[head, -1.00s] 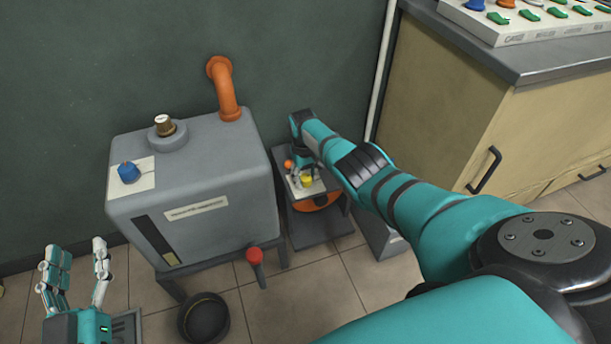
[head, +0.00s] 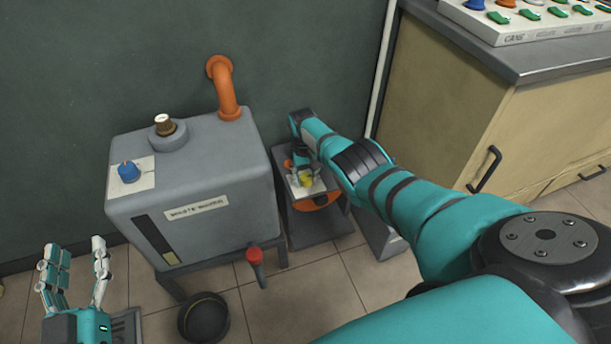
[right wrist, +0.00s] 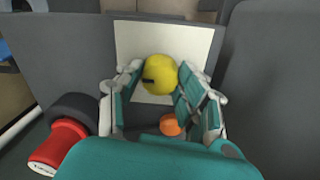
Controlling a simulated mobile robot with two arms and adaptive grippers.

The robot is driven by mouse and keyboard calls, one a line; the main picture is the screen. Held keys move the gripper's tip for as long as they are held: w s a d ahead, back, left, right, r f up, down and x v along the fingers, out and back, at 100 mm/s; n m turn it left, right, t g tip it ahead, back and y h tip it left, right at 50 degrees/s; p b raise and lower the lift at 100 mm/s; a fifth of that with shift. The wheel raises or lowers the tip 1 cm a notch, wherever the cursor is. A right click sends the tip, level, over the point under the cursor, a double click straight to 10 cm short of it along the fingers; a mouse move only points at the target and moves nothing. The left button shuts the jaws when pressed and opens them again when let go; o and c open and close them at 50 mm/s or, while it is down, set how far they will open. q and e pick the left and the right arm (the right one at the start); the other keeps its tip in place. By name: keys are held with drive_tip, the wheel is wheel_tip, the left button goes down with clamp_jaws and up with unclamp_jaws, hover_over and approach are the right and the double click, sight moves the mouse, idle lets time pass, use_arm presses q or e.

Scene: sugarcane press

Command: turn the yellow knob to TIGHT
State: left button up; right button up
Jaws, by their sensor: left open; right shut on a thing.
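The yellow knob (head: 306,181) sits on a pale plate on top of the small grey press beside the tank. In the right wrist view the round yellow knob (right wrist: 159,74) has a dark pointer mark on its left side, against the pale plate (right wrist: 196,42). My right gripper (right wrist: 160,82) is shut on it, one finger on each side. In the head view my right gripper (head: 303,172) partly covers the knob and plate. The plate's lettering cannot be read. My left gripper (head: 77,262) is open and empty at the lower left, away from the knob.
A grey tank (head: 205,180) with a blue knob (head: 129,171), brown cap and orange pipe stands left of the press. A black bowl (head: 204,317) is on the floor. An orange ball (right wrist: 171,125) shows near the yellow knob. A cabinet (head: 470,120) stands at right.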

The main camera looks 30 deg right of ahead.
sight(304, 177)
drive_tip(key=o, duration=1.1)
drive_tip(key=shift+o, duration=0.2)
drive_tip(key=shift+r, duration=0.1)
drive_tip(key=shift+w+r, duration=0.1)
drive_tip(key=shift+r, duration=0.5)
wheel_tip(304, 177, up, 11)
drive_tip(key=shift+a+f, duration=0.2)
